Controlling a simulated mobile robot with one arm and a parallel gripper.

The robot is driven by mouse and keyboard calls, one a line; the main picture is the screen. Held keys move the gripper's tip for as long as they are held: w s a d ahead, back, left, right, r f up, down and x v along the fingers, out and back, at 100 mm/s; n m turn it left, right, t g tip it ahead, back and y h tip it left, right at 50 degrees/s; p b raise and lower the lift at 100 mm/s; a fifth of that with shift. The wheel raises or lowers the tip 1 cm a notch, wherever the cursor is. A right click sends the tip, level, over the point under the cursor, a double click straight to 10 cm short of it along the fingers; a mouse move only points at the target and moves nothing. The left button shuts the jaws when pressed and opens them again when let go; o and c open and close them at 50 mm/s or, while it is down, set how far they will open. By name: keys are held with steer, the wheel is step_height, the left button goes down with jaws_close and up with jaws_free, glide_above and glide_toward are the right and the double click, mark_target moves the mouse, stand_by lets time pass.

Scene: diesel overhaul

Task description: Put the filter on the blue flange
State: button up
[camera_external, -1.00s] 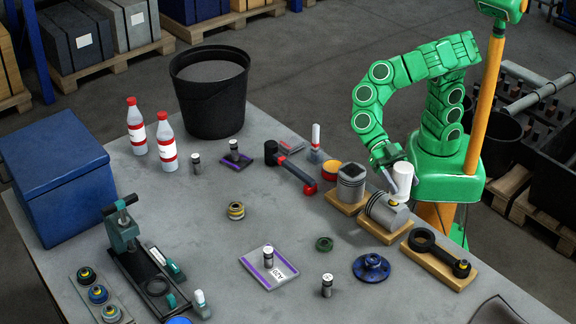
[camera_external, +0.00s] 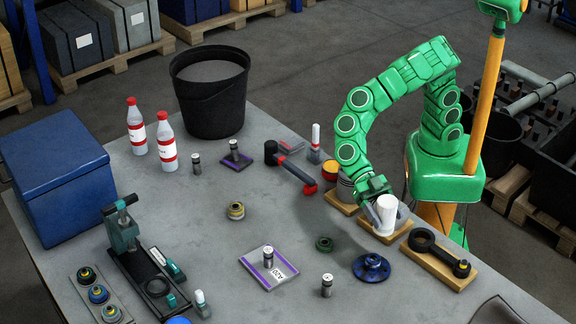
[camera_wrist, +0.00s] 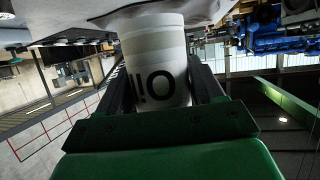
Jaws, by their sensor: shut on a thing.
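The filter is a white cylinder (camera_external: 386,212) with dark "Oil" lettering in the wrist view (camera_wrist: 158,68). My gripper (camera_external: 384,218) is shut on it, with one finger on each side. The blue flange (camera_external: 371,267) is a round disc with a raised hub, lying on the grey table below and slightly left of the filter in the picture. The flange's top looks bare. How high the filter is above the table is hard to tell.
The table (camera_external: 200,250) is clear between these things.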

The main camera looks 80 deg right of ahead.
steer(key=shift+w+a+f, duration=0.3)
steer(key=shift+a+f, duration=0.3)
steer(key=shift+f, duration=0.2)
steer(key=shift+w+a+f, duration=0.3)
steer(key=shift+a+f, duration=0.3)
steer(key=shift+f, duration=0.25)
steer(key=shift+w+a+f, duration=0.3)
steer(key=shift+a+f, duration=0.3)
steer(key=shift+f, duration=1.75)
steer(key=shift+f, duration=0.1)
steer(key=o, duration=1.3)
steer(key=shift+c, duration=0.2)
steer(key=v, duration=1.2)
